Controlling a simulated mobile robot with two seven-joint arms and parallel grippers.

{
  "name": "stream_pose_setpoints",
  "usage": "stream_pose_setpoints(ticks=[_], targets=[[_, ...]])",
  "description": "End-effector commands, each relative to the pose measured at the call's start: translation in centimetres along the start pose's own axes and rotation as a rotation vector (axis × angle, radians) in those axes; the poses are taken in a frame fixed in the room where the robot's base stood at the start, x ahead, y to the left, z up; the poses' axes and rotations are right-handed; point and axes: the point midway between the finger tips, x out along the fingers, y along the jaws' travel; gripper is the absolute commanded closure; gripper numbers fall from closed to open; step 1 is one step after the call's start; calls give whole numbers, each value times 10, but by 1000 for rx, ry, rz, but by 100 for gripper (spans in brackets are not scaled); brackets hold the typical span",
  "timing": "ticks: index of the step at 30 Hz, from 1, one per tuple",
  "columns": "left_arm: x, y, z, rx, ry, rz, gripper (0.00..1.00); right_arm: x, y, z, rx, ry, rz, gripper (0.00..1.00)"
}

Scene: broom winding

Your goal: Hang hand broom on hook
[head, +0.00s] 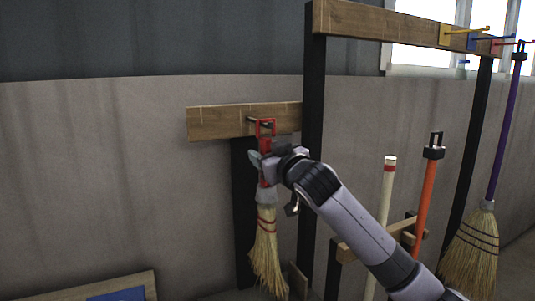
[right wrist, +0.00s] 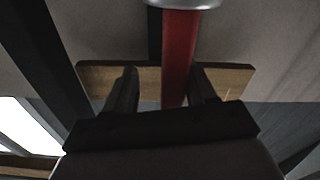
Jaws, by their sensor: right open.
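The hand broom (head: 264,252) hangs upright in the head view, straw bristles down, with a red handle and a red loop at its top. The loop is at a dark metal hook (head: 252,119) on a short wooden board (head: 215,122), and the hook seems to pass through it. My right gripper (head: 261,161) is at the red handle below the loop. In the right wrist view the handle (right wrist: 180,55) runs between the two open fingers (right wrist: 163,88), closer to the right one, with a gap on the left. My left gripper is not in view.
A tall rack (head: 400,26) with coloured hooks stands to the right. A purple-handled broom (head: 468,255) hangs there. An orange pole (head: 426,195) and a white pole (head: 387,190) stand by a low wooden bar. A blue-marked board (head: 75,291) lies at lower left.

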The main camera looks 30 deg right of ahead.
Motion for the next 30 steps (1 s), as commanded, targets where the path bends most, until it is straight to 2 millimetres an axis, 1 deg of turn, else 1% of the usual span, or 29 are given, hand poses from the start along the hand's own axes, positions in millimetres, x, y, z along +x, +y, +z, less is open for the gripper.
stream_pose_setpoints(ticks=[4,7,15,21,25,30], targets=[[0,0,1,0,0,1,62,-3,0,1,-1,-2,0,45],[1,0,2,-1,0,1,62,-11,0,1,-1,0,-1,45],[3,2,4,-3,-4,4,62,-46,0,1,-1,2,0,45],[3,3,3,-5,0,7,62,-65,0,0,0,1,0,45],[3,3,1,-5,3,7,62,-71,0,0,0,1,0,45],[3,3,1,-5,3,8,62,-72,0,0,0,1,0,45]])
